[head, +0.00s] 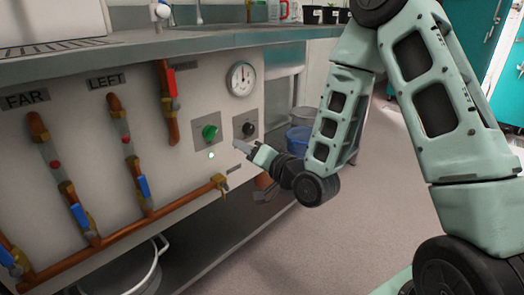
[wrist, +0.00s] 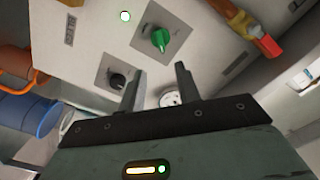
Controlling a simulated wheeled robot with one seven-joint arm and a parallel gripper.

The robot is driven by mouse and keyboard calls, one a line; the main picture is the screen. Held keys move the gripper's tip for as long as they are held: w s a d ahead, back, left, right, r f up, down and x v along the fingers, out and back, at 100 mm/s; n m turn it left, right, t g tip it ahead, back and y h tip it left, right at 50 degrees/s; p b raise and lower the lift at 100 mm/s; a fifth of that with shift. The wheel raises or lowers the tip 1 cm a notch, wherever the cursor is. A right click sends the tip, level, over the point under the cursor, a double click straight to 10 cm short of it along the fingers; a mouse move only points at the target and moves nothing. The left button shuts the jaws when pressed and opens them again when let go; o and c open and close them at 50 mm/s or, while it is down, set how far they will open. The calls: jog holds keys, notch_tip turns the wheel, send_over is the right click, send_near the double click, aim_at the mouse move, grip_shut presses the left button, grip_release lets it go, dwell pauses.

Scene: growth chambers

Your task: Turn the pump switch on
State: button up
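Two rotary knobs sit on grey plates on the pale panel. The green knob (head: 210,132) is on the left in the head view and at upper centre in the wrist view (wrist: 160,39). A small lamp (head: 211,155) near it glows green-white. The black knob (head: 249,130) is on the right, partly behind my gripper's finger in the wrist view (wrist: 118,82). I cannot read which knob is labelled for the pump. My gripper (head: 250,172) is in front of the panel, below the black knob. In the wrist view its fingers (wrist: 160,83) are apart, with nothing between them.
A round pressure gauge (head: 241,78) is above the knobs. Copper pipes with blue-handled (head: 144,187) and red-handled valves cover the panel's left. A counter (head: 180,42) overhangs the panel.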

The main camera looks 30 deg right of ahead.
jog(key=shift+p+v, duration=2.75)
jog(key=shift+p, duration=2.15)
jog(key=shift+a, duration=0.1)
